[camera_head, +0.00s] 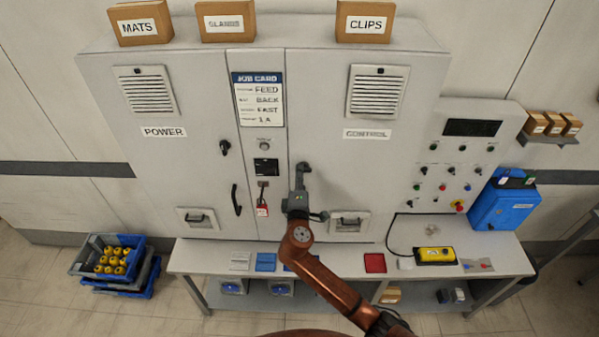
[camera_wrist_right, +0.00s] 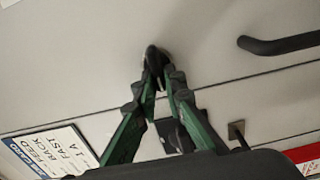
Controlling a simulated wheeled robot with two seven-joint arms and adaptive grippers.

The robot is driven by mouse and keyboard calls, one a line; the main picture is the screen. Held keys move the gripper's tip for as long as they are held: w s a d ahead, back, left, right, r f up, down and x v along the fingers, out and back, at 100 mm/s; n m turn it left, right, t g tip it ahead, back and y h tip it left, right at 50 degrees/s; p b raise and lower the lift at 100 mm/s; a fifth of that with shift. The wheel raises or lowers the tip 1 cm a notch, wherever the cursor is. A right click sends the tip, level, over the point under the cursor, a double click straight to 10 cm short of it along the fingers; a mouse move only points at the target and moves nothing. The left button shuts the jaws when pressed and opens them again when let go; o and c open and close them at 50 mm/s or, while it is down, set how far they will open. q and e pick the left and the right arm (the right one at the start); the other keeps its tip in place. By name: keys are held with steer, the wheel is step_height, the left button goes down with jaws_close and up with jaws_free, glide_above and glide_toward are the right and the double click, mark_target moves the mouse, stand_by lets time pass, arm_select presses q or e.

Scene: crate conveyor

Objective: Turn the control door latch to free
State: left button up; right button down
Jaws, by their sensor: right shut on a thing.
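The control door latch (camera_head: 304,165) is a small dark turn handle near the left edge of the grey control door (camera_head: 330,185). In the wrist view the black latch (camera_wrist_right: 153,56) shows between the fingertips. My right gripper (camera_head: 301,175) is shut on it, with the green fingers (camera_wrist_right: 160,74) meeting around the latch. The fingers cover part of the latch, so its exact angle is hard to tell. The control door looks closed. My left gripper is not in view.
A bench (camera_head: 210,258) with coloured items runs below. Blue and grey crates (camera_head: 118,270) stand on the floor at left.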

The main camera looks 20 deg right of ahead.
stand_by(0.3)
steer(key=c, duration=2)
jaws_free()
steer(key=shift+a, duration=0.1)
steer(key=v, duration=1.2)
